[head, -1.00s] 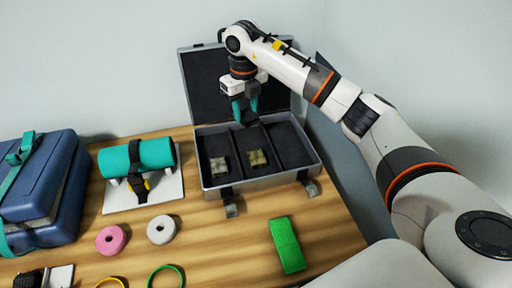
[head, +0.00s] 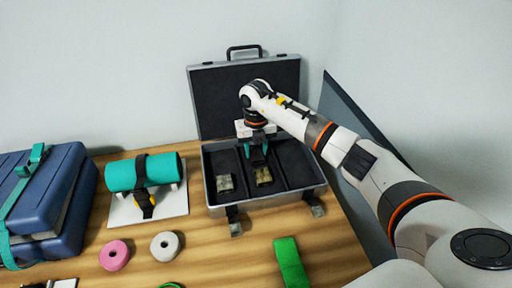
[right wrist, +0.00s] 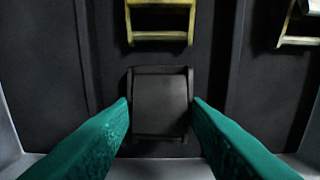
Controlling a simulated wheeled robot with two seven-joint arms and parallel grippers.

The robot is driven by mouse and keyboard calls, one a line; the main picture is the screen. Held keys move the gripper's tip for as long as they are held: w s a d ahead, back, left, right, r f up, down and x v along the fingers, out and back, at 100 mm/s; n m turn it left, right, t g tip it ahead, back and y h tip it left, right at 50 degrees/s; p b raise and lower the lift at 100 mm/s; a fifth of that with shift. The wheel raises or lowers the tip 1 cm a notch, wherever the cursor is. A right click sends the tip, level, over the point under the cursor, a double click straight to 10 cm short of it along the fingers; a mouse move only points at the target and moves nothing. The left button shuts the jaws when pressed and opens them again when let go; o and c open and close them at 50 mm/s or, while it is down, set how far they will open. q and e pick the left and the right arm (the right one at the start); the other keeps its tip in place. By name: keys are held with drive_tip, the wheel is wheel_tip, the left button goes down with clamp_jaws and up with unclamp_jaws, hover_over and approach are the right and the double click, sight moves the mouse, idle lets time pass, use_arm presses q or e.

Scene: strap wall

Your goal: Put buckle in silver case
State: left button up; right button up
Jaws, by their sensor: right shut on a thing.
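The open silver case (head: 268,199) stands at the back of the table, its dark-lined lid (head: 248,95) upright. My right gripper (head: 257,157) reaches down into the back of its middle compartment. Its teal fingers are shut on a black buckle, which shows between the fingertips in the right wrist view (right wrist: 160,103). The buckle is low over the dark floor; I cannot tell if it touches. A brass buckle (head: 263,176) lies in the same compartment, nearer the front. A silver-grey buckle (head: 225,183) lies in the left compartment. My left gripper is not in view.
The right compartment (head: 295,168) is empty. Left of the case are a teal roll (head: 120,173) strapped on a white stand and blue cases (head: 42,190). Pink (head: 114,255) and grey (head: 164,246) rolls and a green block (head: 290,262) lie in front.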

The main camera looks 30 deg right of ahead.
sight(256, 152)
drive_tip(key=shift+f, duration=0.1)
drive_tip(key=shift+f, duration=0.15)
drive_tip(key=o, duration=1)
drive_tip(key=shift+r, duration=0.6)
wheel_tip(256, 152, up, 11)
drive_tip(key=b, duration=0.2)
drive_tip(key=shift+r, duration=0.1)
